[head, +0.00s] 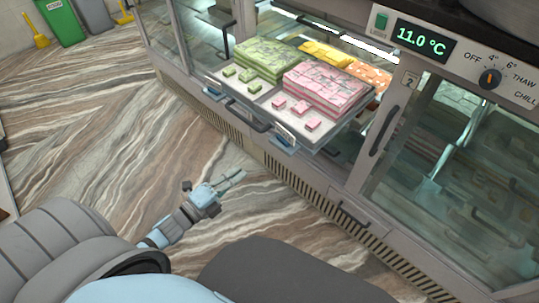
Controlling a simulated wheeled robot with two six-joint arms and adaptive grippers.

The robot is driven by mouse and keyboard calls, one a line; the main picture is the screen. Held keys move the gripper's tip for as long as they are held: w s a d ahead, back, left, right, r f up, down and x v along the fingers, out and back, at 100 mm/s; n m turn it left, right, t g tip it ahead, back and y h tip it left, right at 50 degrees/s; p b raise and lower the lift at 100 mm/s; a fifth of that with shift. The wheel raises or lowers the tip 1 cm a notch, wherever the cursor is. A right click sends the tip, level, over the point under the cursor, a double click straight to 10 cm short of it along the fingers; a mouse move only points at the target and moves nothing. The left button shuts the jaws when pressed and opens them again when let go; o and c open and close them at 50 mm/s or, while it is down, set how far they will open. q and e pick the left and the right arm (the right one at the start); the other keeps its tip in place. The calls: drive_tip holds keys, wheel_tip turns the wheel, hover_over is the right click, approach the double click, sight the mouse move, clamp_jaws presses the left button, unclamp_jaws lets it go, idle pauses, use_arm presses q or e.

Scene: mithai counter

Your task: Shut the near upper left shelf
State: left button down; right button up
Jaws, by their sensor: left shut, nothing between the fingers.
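A sliding shelf (263,101) sticks out from the front of the glass display counter, in the upper middle of the head view. It carries green sweets (266,54) on its left part and pink sweets (322,84) on its right part. A dark handle (260,126) shows at its front edge. My left gripper (240,178) is shut and empty over the floor, in front of and below the shelf, apart from it. My right gripper is not in view.
The counter has a control panel reading 11.0 °C (422,39) and a closed glass door (455,170) at the right. Yellow and orange sweets (326,53) sit farther back. Green and grey bins (60,22) stand far left. The marbled floor (100,125) at left is clear.

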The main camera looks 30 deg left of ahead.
sight(276, 144)
use_arm(q)
drive_tip(key=x, duration=1.3)
drive_tip(key=shift+a, duration=0.1)
